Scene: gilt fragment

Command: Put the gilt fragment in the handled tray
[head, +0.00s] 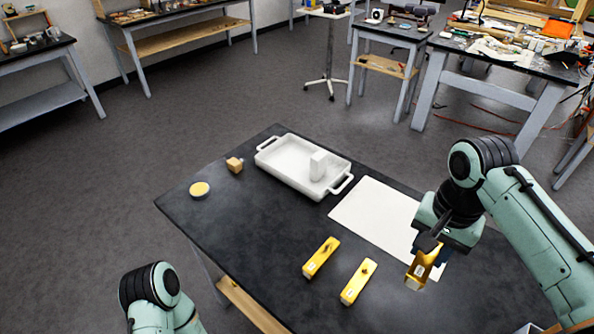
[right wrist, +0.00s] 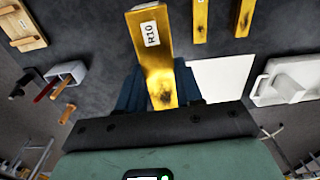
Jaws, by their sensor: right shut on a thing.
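My right gripper (head: 430,243) is shut on a gilt fragment (head: 420,268), a gold bar held above the right part of the dark table. In the right wrist view the held fragment (right wrist: 152,55) carries a white label reading "R10" and has a dark worn patch. The white handled tray (head: 268,161) stands at the table's far side, left of the gripper, with a white upright block (head: 318,165) in it. The tray also shows at the right of the right wrist view (right wrist: 264,92). My left arm shows at the bottom left; its gripper is out of view.
A white sheet (head: 370,213) lies between tray and gripper. A small wooden block (head: 235,165) and round yellow-topped tin (head: 200,189) are left of the tray.

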